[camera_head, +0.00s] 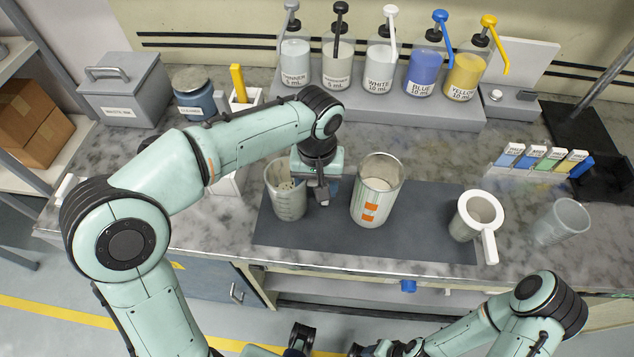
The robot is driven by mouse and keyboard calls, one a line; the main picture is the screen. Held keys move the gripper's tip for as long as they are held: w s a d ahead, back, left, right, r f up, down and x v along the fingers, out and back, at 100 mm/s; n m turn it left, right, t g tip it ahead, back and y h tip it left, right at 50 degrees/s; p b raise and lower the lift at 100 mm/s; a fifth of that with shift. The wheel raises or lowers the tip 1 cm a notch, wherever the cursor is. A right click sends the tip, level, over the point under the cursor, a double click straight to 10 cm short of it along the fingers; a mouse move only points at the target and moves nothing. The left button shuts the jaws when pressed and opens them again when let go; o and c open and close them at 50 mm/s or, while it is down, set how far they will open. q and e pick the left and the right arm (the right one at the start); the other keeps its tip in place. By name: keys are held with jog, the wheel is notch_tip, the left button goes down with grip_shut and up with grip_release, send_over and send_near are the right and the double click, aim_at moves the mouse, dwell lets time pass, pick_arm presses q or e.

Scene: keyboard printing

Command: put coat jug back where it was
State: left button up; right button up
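A clear graduated jug (288,203) with pale residue inside stands upright at the left end of the dark mat (420,235). My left gripper (322,194) points down at its right side, close against it. The fingers overlap the place where a handle could be, so I cannot tell if they grip it. No readable label shows which vessel is the coat jug. My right arm is low at the right; its gripper (372,350) is at the bottom edge, too cut off to read.
A white-rimmed handled cup (465,226) is on the mat's right end, and a clear cup (560,222) is right of the mat. Pump bottles (422,75) line a rear shelf. A grey box (124,92) and a blue jar (196,98) stand back left.

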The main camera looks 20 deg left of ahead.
pick_arm(q)
jog(key=shift+f, duration=0.1)
jog(key=o, duration=1.5)
pick_arm(e)
jog(key=shift+f, duration=0.1)
pick_arm(q)
notch_tip(320, 180, up, 12)
jog(key=shift+r+p, duration=0.15)
jog(key=shift+p, duration=1.1)
pick_arm(e)
jog(key=r, duration=0.1)
jog(key=w+r, duration=0.1)
jog(key=r, duration=0.1)
jog(key=shift+w, duration=0.15)
